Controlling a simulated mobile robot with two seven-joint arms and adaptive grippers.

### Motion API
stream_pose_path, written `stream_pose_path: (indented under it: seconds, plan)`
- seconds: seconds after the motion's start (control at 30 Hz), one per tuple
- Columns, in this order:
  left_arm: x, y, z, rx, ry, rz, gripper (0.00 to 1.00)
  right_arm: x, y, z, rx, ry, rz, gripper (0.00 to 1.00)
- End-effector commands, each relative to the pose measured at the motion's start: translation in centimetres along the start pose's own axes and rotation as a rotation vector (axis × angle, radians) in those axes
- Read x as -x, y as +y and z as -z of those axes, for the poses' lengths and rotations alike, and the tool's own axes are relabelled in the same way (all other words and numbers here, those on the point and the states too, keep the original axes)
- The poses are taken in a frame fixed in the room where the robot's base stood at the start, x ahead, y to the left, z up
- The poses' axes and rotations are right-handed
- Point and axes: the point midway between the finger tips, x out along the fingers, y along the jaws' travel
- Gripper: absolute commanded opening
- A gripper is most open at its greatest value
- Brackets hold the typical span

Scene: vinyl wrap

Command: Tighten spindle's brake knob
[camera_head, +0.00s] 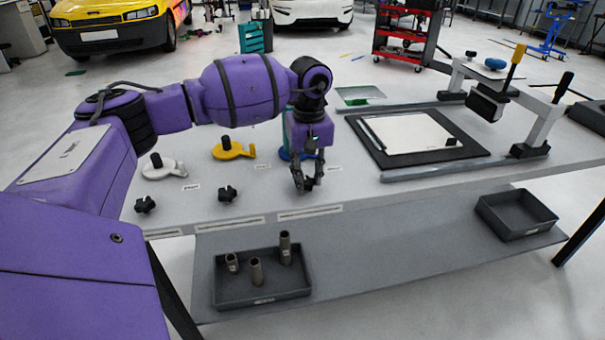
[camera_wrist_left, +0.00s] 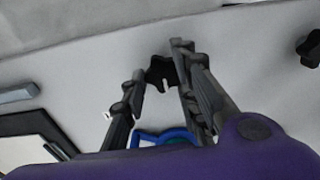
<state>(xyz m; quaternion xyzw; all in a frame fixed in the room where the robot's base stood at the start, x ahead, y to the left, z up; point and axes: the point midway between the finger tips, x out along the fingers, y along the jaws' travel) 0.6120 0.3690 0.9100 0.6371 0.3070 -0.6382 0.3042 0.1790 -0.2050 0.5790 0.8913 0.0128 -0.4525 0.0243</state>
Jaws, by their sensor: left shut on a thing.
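My left gripper (camera_head: 307,186) points down at the table's front edge, below the blue spindle (camera_head: 286,156), which my arm mostly hides. In the left wrist view, the gripper (camera_wrist_left: 157,80) has its fingers on either side of a black lobed knob (camera_wrist_left: 160,71) and is shut on it. The blue spindle also shows in the wrist view (camera_wrist_left: 176,134), partly behind my gripper. A white spindle (camera_head: 164,168) and a yellow spindle (camera_head: 236,152) stand to the left. Two black knobs lie in front of them, one at left (camera_head: 145,205) and one nearer the middle (camera_head: 228,194). My right gripper is not in view.
A black mat with a white sheet (camera_head: 410,133) lies right of my gripper, between grey rails (camera_head: 465,168). A white gantry frame (camera_head: 540,125) stands at the right. On the lower shelf are a tray with several cylinders (camera_head: 230,293) and an empty tray (camera_head: 515,220).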

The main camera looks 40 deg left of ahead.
Motion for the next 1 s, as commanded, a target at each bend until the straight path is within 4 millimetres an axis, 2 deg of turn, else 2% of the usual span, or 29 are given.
stream_pose_path:
  seconds: [0.03, 0.6, 0.63, 0.7, 0.73, 1.0]
  plan:
    - [0.67, 0.54, 0.35, -0.011, 0.013, -0.021, 0.02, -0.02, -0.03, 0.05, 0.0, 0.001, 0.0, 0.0]
    - [0.65, 0.63, 0.16, -0.047, 0.01, -0.022, 0.02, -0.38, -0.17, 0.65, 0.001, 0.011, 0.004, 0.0]
    - [0.65, 0.64, 0.15, -0.047, 0.01, -0.022, 0.29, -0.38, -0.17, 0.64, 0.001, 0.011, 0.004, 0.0]
    - [0.63, 0.64, 0.14, -0.046, 0.01, -0.022, 0.38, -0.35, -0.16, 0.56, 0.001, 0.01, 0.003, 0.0]
    - [0.61, 0.62, 0.13, -0.046, 0.01, -0.021, 0.41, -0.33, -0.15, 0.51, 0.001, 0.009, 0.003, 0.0]
    - [0.37, 0.38, 0.09, -0.044, 0.006, -0.013, 0.41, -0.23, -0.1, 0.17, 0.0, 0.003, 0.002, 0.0]
